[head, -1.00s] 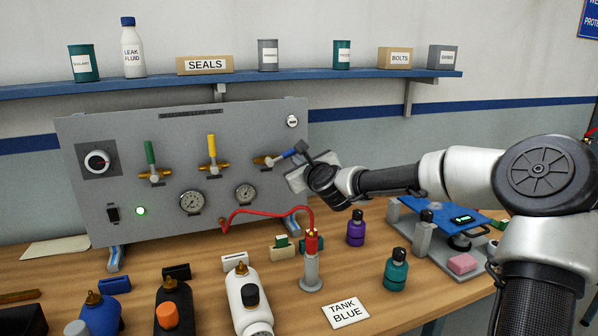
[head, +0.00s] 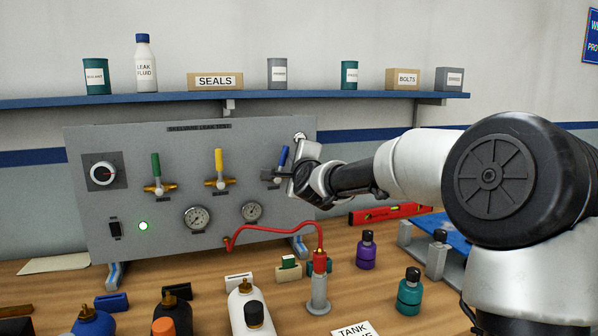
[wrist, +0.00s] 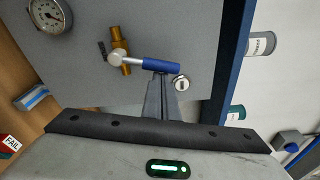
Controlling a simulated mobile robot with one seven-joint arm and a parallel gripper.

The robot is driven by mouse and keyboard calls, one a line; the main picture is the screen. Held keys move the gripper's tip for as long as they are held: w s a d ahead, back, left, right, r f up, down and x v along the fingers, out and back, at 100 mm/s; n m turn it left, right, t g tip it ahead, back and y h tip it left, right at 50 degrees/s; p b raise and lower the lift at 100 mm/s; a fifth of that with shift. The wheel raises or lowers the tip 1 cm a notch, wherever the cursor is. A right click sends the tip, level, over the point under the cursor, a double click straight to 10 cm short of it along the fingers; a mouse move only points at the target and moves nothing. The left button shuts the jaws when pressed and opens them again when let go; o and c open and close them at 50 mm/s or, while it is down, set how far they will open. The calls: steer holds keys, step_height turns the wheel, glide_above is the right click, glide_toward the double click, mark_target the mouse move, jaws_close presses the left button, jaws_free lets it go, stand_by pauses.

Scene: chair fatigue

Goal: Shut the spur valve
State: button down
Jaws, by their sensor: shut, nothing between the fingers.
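The grey test panel (head: 110,215) carries three lever valves, with a green handle (head: 156,165), a yellow handle (head: 219,162) and a blue handle (head: 283,156). I cannot read which is labelled spur. All three handles stand upright or nearly so. In the wrist view the blue handle (wrist: 158,65) lies roughly across its brass body (wrist: 119,45). My gripper (head: 270,173) is shut and empty at the blue-handled valve, partly hiding it. In the wrist view its fingertips (wrist: 160,80) are right beside the handle's outer half; I cannot tell whether they touch.
A red hose (head: 275,228) loops from the panel to a grey post (head: 318,292). Purple (head: 366,252) and teal (head: 409,293) bottles stand on the bench at right. A red level (head: 390,213) lies behind them. A blue shelf (head: 120,101) with cans and boxes runs above the panel.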

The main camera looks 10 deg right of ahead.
steer(key=shift+s+a+r+n+b, duration=0.1)
steer(key=shift+a+r+n+b, duration=0.1)
steer(key=shift+a+n+b, duration=0.45)
steer(key=shift+s+a+r+n+b, duration=0.1)
steer(key=shift+a+r+n+b, duration=0.15)
steer(key=shift+n, duration=0.7)
steer(key=shift+a, duration=0.1)
